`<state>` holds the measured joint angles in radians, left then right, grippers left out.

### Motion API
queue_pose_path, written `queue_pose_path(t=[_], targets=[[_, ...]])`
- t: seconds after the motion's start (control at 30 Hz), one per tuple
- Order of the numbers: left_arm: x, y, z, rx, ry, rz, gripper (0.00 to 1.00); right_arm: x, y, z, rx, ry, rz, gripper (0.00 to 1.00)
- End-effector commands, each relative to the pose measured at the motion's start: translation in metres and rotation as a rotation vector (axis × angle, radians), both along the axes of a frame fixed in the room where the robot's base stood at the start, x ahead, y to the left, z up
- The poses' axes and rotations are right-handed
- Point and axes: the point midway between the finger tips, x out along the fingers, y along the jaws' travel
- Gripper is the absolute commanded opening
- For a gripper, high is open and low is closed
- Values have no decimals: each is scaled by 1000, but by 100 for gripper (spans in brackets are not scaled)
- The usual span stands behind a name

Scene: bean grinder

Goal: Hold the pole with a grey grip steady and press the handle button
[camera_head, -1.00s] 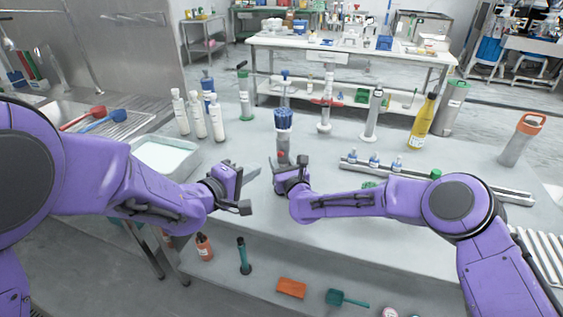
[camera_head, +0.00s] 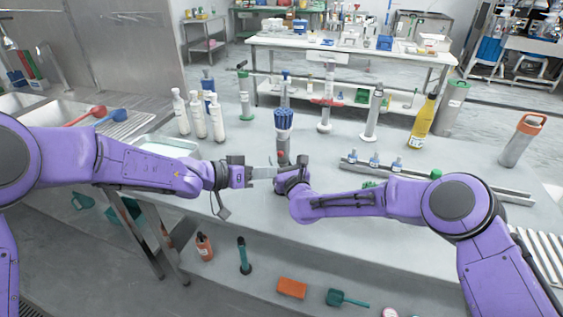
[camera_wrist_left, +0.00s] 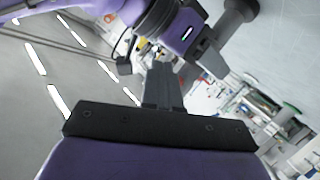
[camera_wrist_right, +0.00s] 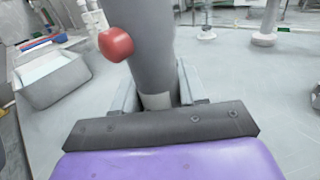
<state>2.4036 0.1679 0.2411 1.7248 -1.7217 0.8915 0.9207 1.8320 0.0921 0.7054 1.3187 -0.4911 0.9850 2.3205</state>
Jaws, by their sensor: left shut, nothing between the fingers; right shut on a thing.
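The pole with a grey grip (camera_head: 283,146) stands upright on the table, with a dark blue ribbed upper part. Its red handle button (camera_head: 281,154) sticks out from the grip and shows clearly in the right wrist view (camera_wrist_right: 115,44). My right gripper (camera_wrist_right: 158,90) is shut around the grey grip (camera_wrist_right: 153,50), below the button. My left gripper (camera_head: 270,172) is shut and empty, its fingers pointing right toward the pole, slightly below the button's height in the picture. In the left wrist view its closed fingers (camera_wrist_left: 163,85) end close to my right gripper. I cannot tell whether they touch anything.
White bottles (camera_head: 198,116) stand at the left behind my left arm, near a white tray (camera_head: 165,146). A rail with small bottles (camera_head: 440,179) lies at the right. The front table area is mostly clear.

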Motion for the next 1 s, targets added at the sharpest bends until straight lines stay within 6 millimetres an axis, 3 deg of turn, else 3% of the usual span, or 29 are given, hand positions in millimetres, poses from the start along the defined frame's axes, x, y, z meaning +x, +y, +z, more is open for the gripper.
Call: queue_pose_path(t=[0.3, 1.0], targets=[[38, -12, -1, 1, 1, 1, 0, 0, 0, 0, 0, 0, 0, 6], [41, -14, 0, -1, 3, 1, 0, 0, 0, 0, 0, 0, 0, 6]])
